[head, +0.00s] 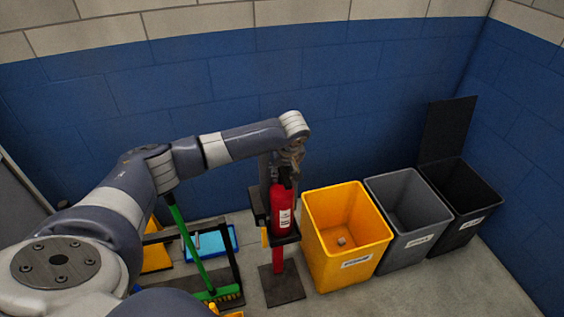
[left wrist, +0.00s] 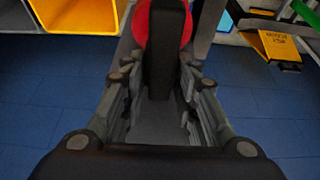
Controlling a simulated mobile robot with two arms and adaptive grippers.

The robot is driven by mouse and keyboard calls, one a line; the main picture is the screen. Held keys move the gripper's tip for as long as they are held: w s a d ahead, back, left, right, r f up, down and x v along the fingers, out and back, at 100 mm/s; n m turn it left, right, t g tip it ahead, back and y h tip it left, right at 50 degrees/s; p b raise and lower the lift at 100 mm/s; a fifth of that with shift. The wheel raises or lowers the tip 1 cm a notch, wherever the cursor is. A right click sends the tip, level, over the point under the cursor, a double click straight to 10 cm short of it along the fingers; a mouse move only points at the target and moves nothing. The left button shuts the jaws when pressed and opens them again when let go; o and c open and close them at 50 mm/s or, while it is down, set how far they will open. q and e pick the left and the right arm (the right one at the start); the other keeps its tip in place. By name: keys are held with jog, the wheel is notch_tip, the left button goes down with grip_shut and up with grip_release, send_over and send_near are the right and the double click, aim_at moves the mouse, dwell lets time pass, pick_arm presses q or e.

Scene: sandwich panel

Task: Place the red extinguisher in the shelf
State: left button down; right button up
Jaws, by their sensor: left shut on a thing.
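The red extinguisher (head: 283,208) is upright in the head view, with a white label on its front. Its lower end is at the black shelf (head: 288,239) of a stand; whether it rests on the shelf I cannot tell. My left gripper (head: 286,172) is above it, shut on its black top part. In the left wrist view, the fingers of my left gripper (left wrist: 162,100) flank a black part, and the red body of the extinguisher (left wrist: 141,22) shows behind it. The extinguisher's far side is hidden. My right gripper is not in view.
A yellow bin (head: 346,228), a grey bin (head: 408,213) and a black bin (head: 464,205) stand right of the stand. A green-handled broom (head: 188,245) and a blue dustpan (head: 212,243) are left. The stand's base (head: 281,287) is on the floor. A blue wall is behind.

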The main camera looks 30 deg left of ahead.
pick_arm(q)
jog(key=shift+w+f, duration=0.1)
jog(key=shift+w, duration=0.05)
jog(key=c, duration=1.2)
grip_release()
jog(key=shift+f, duration=0.2)
jog(key=shift+c, duration=0.2)
jog(key=shift+s+r, duration=0.1)
jog(key=shift+s, duration=0.1)
